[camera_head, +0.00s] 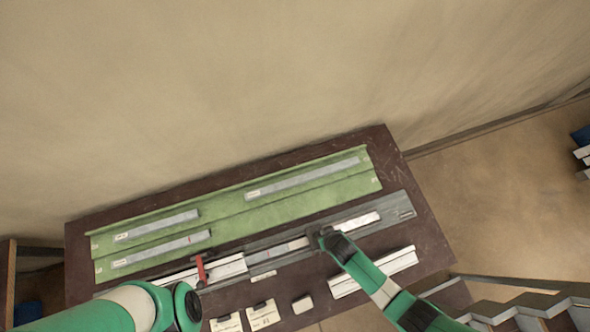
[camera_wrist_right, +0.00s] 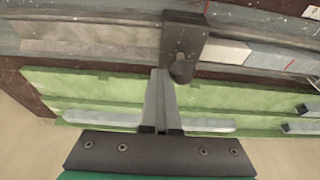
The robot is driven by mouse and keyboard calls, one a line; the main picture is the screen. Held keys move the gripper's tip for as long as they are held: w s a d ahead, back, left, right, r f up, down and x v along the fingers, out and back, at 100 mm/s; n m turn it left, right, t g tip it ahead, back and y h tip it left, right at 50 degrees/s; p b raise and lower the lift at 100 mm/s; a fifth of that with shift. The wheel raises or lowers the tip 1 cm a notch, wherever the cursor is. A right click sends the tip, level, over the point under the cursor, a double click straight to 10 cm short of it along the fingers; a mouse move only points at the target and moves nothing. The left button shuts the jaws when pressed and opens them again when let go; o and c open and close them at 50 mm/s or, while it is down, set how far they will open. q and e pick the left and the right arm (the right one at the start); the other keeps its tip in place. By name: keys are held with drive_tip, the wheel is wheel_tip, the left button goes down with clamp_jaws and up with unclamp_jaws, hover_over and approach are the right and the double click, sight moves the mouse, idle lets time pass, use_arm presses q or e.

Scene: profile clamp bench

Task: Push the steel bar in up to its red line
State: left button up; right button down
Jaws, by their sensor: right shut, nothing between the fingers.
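The steel bar (camera_head: 295,245) lies lengthwise in the grey channel fixture (camera_head: 399,211) along the bench. In the right wrist view the bar (camera_wrist_right: 262,56) shows to the right of a dark block (camera_wrist_right: 183,38) with a round knob, and a thin red line (camera_wrist_right: 290,63) crosses it. A pale strip (camera_head: 357,224) lies in the channel on the block's other side. My right gripper (camera_head: 322,235) is over the channel at that block; in the right wrist view its fingers (camera_wrist_right: 160,72) are shut and empty beside the knob. My left gripper is out of view.
A green tray (camera_head: 235,207) with several grey bars lies behind the channel. A red lever (camera_head: 201,270) stands at the channel's left part. A pale profile (camera_head: 373,272), labelled cards (camera_head: 263,315) and a small white block (camera_head: 302,304) lie in front.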

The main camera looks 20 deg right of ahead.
drive_tip(key=b, duration=0.2)
hover_over(304, 241)
drive_tip(key=shift+d, duration=0.15)
drive_tip(key=shift+a+p, duration=0.3)
drive_tip(key=shift+a, duration=0.7)
idle(0.5)
drive_tip(key=shift+d, duration=0.15)
drive_tip(key=shift+d, duration=0.6)
